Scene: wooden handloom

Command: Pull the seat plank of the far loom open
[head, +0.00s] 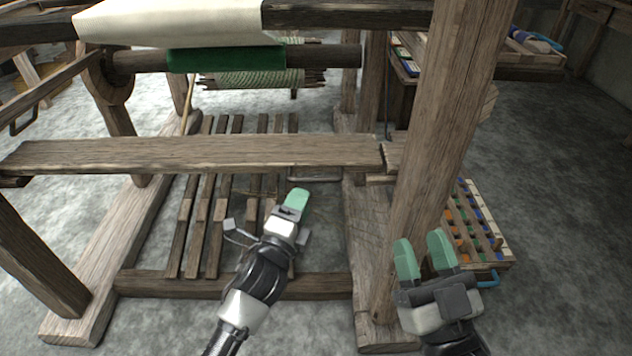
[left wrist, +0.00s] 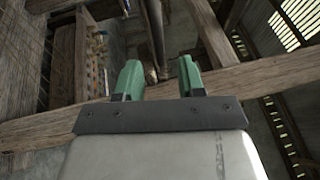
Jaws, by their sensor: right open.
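The seat plank (head: 190,152) of the loom is a long brown board lying level across the frame in the head view. Its right end meets a notched piece by the upright post. My left gripper (head: 296,196) is just in front of and below the plank's right part, seen edge-on. In the left wrist view its two green fingers (left wrist: 160,68) are apart with nothing held between them. A wooden beam (left wrist: 265,84), probably the plank, crosses behind them; I cannot tell whether they touch it. My right gripper (head: 423,252) is open and empty, in front of the right post.
The thick right post (head: 440,130) stands close to my right gripper. Treadle slats (head: 208,215) and a low crossbar (head: 235,285) lie below the plank. A cloth beam with green fabric (head: 225,59) is above. A crate of colored spools (head: 478,225) sits on the floor at right.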

